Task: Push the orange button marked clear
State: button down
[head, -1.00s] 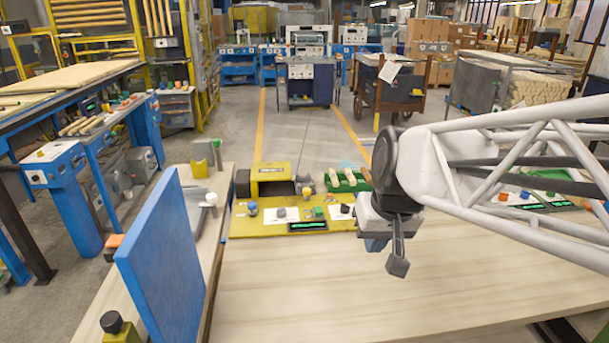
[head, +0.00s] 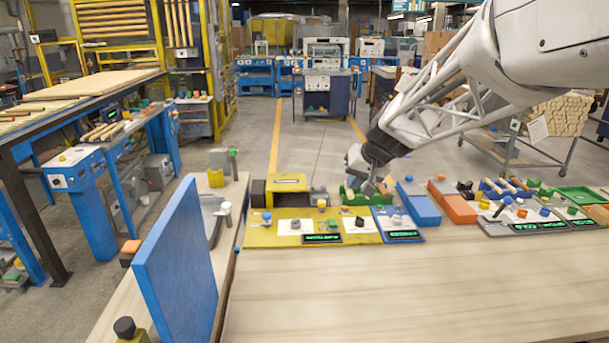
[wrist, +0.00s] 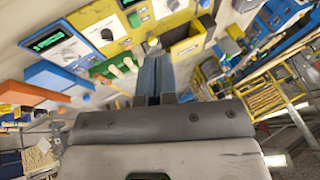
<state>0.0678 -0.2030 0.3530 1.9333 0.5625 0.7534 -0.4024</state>
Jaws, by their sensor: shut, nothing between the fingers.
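No label reading clear is legible in either view. Small orange buttons (head: 522,212) show on the grey panel (head: 495,228) at the right of the head view, near blue, yellow and green ones. A larger orange block (head: 453,202) lies left of that panel. My gripper (head: 368,190) is above the back of the yellow panel (head: 260,238) and the green tray, well left of the orange buttons. In the wrist view its two fingers (wrist: 153,75) are together with nothing between them. The yellow panel also shows there (wrist: 120,45), apart from the fingers.
A blue panel with a green display (head: 405,236) and a blue block (head: 418,205) stand between the yellow and grey panels. A yellow box (head: 290,183) stands behind. An upright blue board (head: 180,265) is at left. The front of the wooden table (head: 400,290) is clear.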

jog(key=w+d+f+t+y, duration=0.1)
jog(key=w+f, duration=0.2)
jog(key=w, duration=0.5)
jog(key=w+d+f, duration=0.1)
jog(key=w+f, duration=0.1)
jog(key=w, duration=0.6)
jog(key=m+t, duration=0.2)
send_over(346, 206)
notch_tip(346, 206, down, 10)
jog(key=shift+s+f, duration=0.1)
jog(key=shift+f, duration=4.25)
jog(key=shift+f, duration=0.8)
jog(key=shift+r, duration=0.8)
